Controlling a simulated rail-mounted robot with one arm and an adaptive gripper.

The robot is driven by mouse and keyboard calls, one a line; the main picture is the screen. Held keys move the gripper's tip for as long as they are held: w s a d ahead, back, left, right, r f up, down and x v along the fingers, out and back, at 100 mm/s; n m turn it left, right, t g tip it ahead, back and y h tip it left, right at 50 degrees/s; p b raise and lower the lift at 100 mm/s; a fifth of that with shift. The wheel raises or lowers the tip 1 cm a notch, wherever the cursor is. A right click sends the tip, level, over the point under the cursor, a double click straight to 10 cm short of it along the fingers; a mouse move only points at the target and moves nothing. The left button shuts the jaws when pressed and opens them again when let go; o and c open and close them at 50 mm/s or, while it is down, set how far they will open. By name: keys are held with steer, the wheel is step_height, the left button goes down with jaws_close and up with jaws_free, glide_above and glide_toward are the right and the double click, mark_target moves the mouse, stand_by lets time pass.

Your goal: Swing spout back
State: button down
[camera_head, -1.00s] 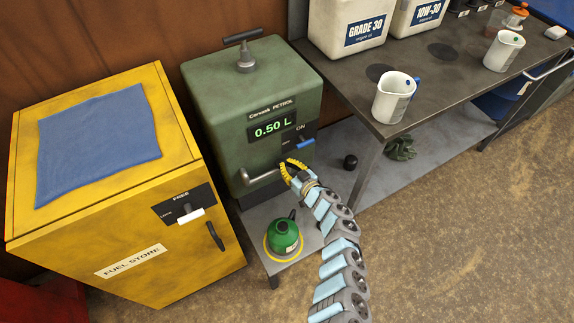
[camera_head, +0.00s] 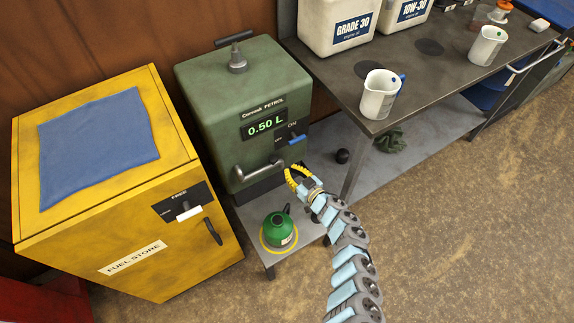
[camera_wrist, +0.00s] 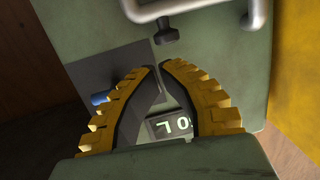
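The spout (camera_head: 258,170) is a grey bent pipe low on the front of the green petrol dispenser (camera_head: 205,95), pointing left in the head view. In the wrist view the spout (camera_wrist: 202,12) crosses the top edge, with a dark stubby knob (camera_wrist: 166,34) below it. My gripper (camera_head: 287,171) is just right of the spout in the head view, apart from it. In the wrist view my gripper's yellow fingers (camera_wrist: 158,67) curve in until their tips almost meet, with nothing between them. The dispenser display (camera_head: 265,124) reads 0.50 L.
A green fuel can (camera_head: 279,231) stands inside a yellow ring on the low shelf (camera_head: 309,229), below the spout. A blue switch lever (camera_head: 297,139) is on the dispenser panel. The yellow fuel store (camera_head: 110,235) stands at left. The bench (camera_head: 420,85) with white jugs is at right.

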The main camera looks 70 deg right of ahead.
steer(key=p+v, duration=0.2)
steer(key=v, duration=0.5)
steer(key=shift+s, duration=0.25)
steer(key=shift+d, duration=0.1)
